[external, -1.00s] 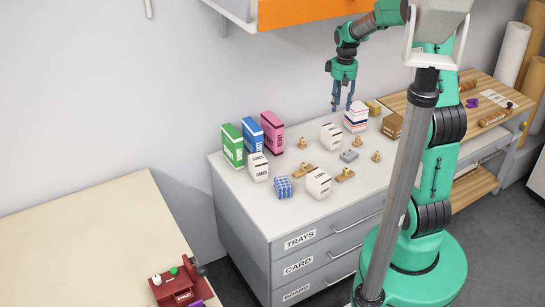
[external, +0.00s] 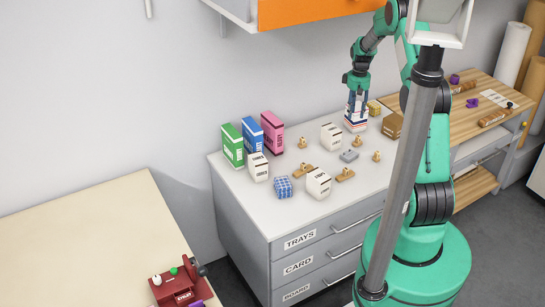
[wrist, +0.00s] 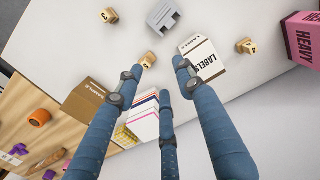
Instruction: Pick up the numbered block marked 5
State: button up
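The numbered block that reads as 5 (wrist: 147,61) is a small wooden piece on the white counter. In the wrist view it sits just beyond the left fingertip, between a brown box and the LABELS box; it also shows in the external view (external: 358,142). My gripper (wrist: 160,80) has its blue fingers spread, with nothing held between them. In the external view my gripper (external: 356,108) hangs down at the striped box, behind the block. Another wooden block (wrist: 246,46) seems marked 4. A third (wrist: 108,15) has a mark I cannot read clearly.
A striped white box (wrist: 146,118) stands beneath the fingers, beside a brown box (wrist: 88,100). The LABELS box (wrist: 203,58) is near the right fingertip. A grey slotted piece (wrist: 163,18) lies farther off. A pink HEAVY box (wrist: 302,38) stands right. Counter between them is clear.

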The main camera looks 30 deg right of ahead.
send_over(358, 136)
notch_tip(358, 136, down, 3)
jog(key=shift+d+p, duration=0.15)
jog(key=shift+p, duration=0.25)
jog(key=shift+f, duration=0.1)
jog(key=shift+f, duration=4.2)
jog(key=shift+f+b, duration=0.3)
jog(key=shift+f, duration=2.3)
jog(key=shift+c, duration=0.3)
jog(key=c, duration=0.9)
